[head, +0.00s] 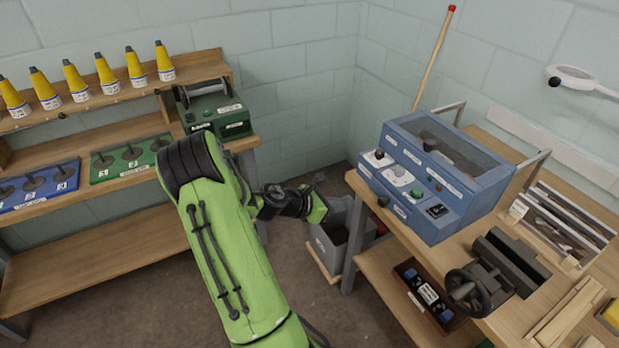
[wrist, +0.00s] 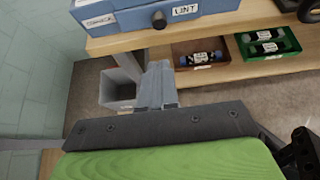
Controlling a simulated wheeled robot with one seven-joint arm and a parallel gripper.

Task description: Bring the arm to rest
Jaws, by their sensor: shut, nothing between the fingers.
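My green arm (head: 235,240) reaches up from the bottom of the head view and bends at a black elbow, with the wrist turned right. My gripper (wrist: 158,72) shows at the middle of the wrist view, its grey fingers together with nothing between them. In the head view the hand is in the gap between the left shelf and the right workbench, in front of the grey bin; its fingers are hard to make out there. The gripper appears to touch nothing.
A grey bin (head: 328,246) stands on the floor below the hand. The workbench (head: 465,262) at right carries a blue machine (head: 415,205) and a vise (head: 487,285). The left shelf (head: 110,257) holds yellow cones (head: 75,82), a blue rack, a green rack and a green machine (head: 228,118) close to my elbow.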

